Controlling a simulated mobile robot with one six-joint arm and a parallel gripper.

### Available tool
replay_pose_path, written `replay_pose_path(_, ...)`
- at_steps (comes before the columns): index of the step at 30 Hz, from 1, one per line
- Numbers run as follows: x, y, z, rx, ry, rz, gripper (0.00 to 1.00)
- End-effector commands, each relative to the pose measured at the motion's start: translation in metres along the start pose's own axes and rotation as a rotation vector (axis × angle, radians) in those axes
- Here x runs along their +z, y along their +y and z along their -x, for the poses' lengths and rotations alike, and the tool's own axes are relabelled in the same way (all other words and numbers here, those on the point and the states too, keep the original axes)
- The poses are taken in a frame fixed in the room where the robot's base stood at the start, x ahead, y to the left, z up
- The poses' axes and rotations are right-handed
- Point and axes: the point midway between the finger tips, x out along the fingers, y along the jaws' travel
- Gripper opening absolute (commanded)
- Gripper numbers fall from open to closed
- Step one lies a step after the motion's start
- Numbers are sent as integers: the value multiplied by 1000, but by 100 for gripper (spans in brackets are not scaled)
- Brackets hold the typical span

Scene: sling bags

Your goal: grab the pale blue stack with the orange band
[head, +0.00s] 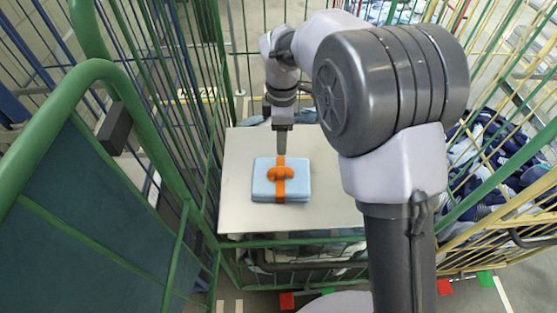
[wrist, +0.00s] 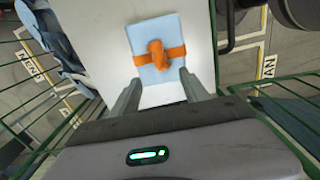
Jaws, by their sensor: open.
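The pale blue stack (head: 297,190) lies flat on a light board (head: 245,222) in the head view. An orange band (head: 280,188) runs across it, with an orange knot or loop on top. In the wrist view the stack (wrist: 170,31) is just beyond the fingertips, with its orange band (wrist: 175,53) across it. My gripper (wrist: 159,82) is open and empty, with one finger to each side of the stack's near edge. In the head view my gripper (head: 282,150) hangs just behind and above the stack. Whether the fingers touch it cannot be told.
Green bars (head: 300,241) fence the board at the front, and a green-framed panel (head: 75,220) stands at left. A yellow cage (head: 490,225) with dark blue and white bags (head: 480,160) stands at right. The board around the stack is bare.

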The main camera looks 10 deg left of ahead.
Motion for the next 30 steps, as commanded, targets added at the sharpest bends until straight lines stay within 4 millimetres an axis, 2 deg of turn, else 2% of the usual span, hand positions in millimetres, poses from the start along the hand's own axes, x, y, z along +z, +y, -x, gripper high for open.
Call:
replay_pose_path(1, 1, -1, -21, -5, -1, -1, 54)
replay_pose_path(6, 1, -1, -68, -4, -1, -3, 54)
replay_pose_path(9, 1, 0, -84, -1, -1, -3, 54)
replay_pose_path(14, 0, 0, -97, 0, 0, -4, 54)
replay_pose_path(21, -2, 2, -140, -1, 0, -4, 54)
replay_pose_path(27, -2, 2, -141, 0, 0, -5, 54)
replay_pose_path(30, -2, 2, -141, 0, 0, -5, 34)
